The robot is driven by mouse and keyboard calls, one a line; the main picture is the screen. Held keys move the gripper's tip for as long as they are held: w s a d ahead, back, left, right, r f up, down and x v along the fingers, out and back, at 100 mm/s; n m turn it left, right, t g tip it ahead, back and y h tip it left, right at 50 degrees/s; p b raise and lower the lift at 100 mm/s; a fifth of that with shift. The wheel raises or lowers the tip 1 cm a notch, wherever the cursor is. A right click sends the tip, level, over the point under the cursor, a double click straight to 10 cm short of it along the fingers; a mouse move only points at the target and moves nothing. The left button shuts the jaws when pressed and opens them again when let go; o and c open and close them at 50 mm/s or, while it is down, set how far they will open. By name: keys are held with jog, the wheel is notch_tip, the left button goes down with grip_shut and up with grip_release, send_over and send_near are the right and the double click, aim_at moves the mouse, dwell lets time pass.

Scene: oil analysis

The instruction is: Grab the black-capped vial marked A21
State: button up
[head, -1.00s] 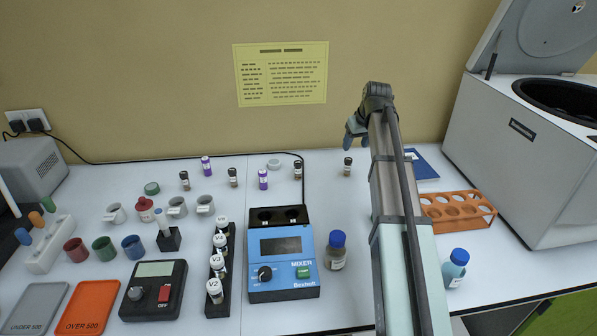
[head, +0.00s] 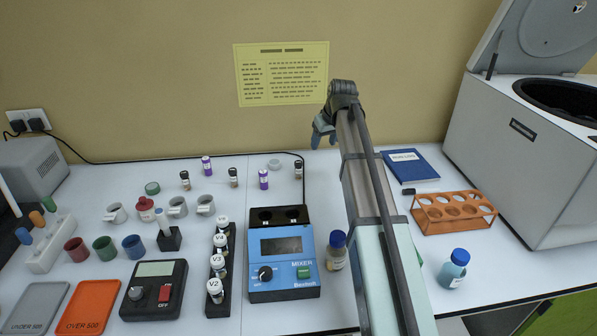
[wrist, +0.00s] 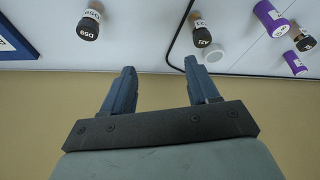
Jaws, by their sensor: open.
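The black-capped vial whose marking appears to read A21 (wrist: 201,36) stands on the white bench in the wrist view, beyond the right fingertip and beside a small white round dish (wrist: 214,53). In the head view it matches the brown vial with a dark cap (head: 298,170) near the back, right of the dish. My gripper (head: 323,132) is above the back of the bench, up and to the right of that vial. In the wrist view my gripper (wrist: 160,66) is open, with nothing between its fingers.
Another black-capped vial (wrist: 88,25), with a marking like D59, stands left of the fingers in the wrist view; my arm hides it in the head view. Purple-capped vials (head: 263,179) stand near the target. The blue mixer (head: 283,262) and orange rack (head: 455,225) are in front.

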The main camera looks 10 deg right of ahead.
jog(key=n+g, duration=0.1)
jog(key=n, duration=0.1)
send_over(299, 170)
jog(key=w+a, duration=0.1)
jog(key=w, duration=0.2)
jog(key=s+n+g, duration=0.1)
jog(key=n, duration=0.3)
jog(key=n+g+h, duration=0.1)
jog(key=n, duration=0.4)
jog(key=s+n+g, duration=0.1)
jog(key=n, duration=0.4)
jog(key=shift+s+d, duration=0.3)
jog(key=shift+d, duration=0.05)
notch_tip(299, 170, down, 8)
jog(key=shift+r, duration=0.2)
jog(key=shift+w+d+f, duration=0.1)
jog(key=shift+w+f, duration=0.05)
jog(key=shift+f, duration=0.75)
jog(key=shift+w+f, duration=0.2)
jog(key=shift+f, duration=0.65)
jog(key=shift+w+d+f, duration=0.1)
jog(key=shift+w+f, duration=0.05)
jog(key=shift+f, duration=0.75)
grip_shut()
